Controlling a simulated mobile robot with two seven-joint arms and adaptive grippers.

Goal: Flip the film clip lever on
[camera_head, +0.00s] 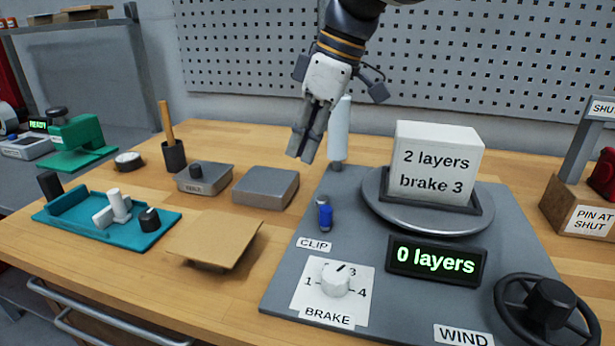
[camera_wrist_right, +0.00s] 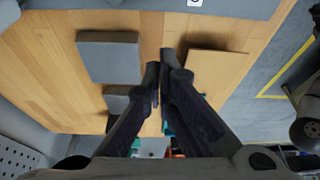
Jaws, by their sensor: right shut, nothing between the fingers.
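My left gripper is not in view.
A white roll (camera_head: 339,132) stands behind the lever. A turntable (camera_head: 372,205) carries a box reading "2 layers brake 3". The display (camera_head: 434,262) reads "0 layers". The brake dial (camera_head: 336,279) is in front. A grey block (camera_head: 265,187) and brown board (camera_head: 214,238) lie left.

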